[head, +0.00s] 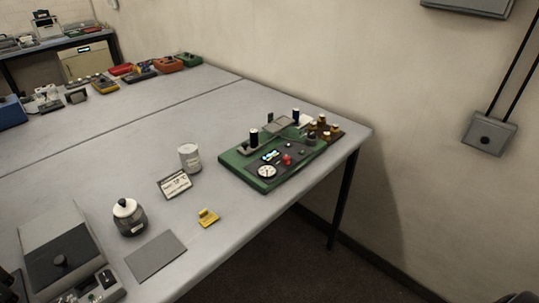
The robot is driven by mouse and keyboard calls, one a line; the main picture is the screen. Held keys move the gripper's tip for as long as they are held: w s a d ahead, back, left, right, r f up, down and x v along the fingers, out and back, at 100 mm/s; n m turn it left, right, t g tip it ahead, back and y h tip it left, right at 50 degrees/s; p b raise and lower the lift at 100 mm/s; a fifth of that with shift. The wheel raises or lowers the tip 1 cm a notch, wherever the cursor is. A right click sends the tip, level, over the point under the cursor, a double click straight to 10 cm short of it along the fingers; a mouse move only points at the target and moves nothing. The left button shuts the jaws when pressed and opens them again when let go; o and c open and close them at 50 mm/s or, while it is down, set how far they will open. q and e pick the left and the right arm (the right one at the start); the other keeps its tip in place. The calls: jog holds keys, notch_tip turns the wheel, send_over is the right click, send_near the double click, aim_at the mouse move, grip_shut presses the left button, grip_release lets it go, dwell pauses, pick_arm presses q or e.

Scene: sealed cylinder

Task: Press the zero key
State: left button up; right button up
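No key with a readable zero mark shows in the head view. A grey instrument (45,232) with a dark top and a black knob stands at the lower left of the table; a small control panel (106,280) shows at its front right corner, its labels too small to read. A green-based apparatus (231,160) near the right end of the table carries a round dial, a blue-lit display, a red button (287,159) and brass parts. No fingertips of either gripper are in view. Dark shapes at the lower left and lower right edges are too cut off to identify.
A white-lidded dark jar (129,217), a grey flat plate (156,257), a yellow piece (208,217), a small display card (174,184) and a pale can (190,157) stand on the grey table (130,160). Its middle left is clear. A wall box (489,134) hangs right.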

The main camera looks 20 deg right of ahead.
grip_shut()
dwell(1.4)
